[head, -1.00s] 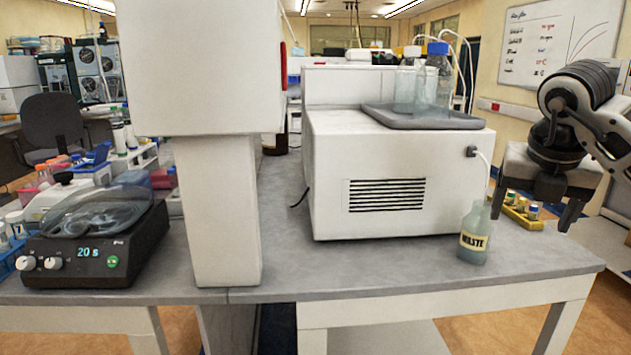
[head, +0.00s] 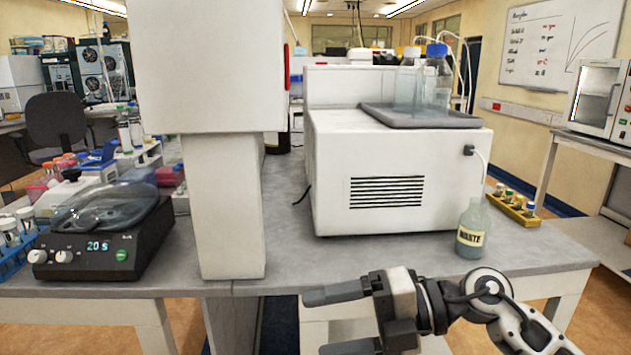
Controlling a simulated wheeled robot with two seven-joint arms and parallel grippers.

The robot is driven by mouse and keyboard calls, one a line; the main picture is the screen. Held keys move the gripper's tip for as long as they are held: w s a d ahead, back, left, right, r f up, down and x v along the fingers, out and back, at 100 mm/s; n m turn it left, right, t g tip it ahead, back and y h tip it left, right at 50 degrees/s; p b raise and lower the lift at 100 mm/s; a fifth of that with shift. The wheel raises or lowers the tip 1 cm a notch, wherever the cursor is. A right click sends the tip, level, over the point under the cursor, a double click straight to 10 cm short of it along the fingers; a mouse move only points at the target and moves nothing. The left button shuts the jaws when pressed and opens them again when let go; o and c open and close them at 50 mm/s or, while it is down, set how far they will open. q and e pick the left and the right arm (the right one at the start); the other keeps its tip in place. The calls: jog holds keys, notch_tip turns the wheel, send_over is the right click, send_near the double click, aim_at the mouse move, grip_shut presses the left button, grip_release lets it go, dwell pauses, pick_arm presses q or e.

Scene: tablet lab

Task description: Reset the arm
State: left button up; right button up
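My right gripper (head: 338,321) is in the lower middle of the head view, in front of the bench's front edge. Its arm comes in from the lower right corner. Its two dark fingers point left and stand apart, with nothing between them. My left gripper is not in view.
The grey bench (head: 390,262) lies behind my gripper. A waste bottle (head: 471,230) stands upright near its right front, beside a white instrument (head: 330,170). A yellow rack (head: 514,206) with small vials is behind it. A black device (head: 105,240) reading "20 s" sits at the left.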

jog(key=d+f+m+t+h, duration=0.4)
jog(key=m+t, duration=0.5)
jog(key=m, duration=0.5)
jog(key=d+f+m+t+h, duration=0.3)
jog(key=d+f+m+t, duration=0.15)
jog(key=m+t, duration=0.65)
jog(key=s+d+f+m+g+h, duration=0.1)
jog(key=s+f+m+g+h, duration=0.1)
jog(key=s+f+m+g, duration=0.2)
jog(key=s+d+f+m+g+h, duration=0.2)
jog(key=s+f+m+g, duration=0.3)
jog(key=s+f, duration=0.3)
notch_tip(320, 180, down, 5)
jog(key=shift+s+r+h, duration=0.2)
jog(key=shift+s+h, duration=0.2)
jog(key=shift+h, duration=0.2)
jog(key=shift+c, duration=0.4)
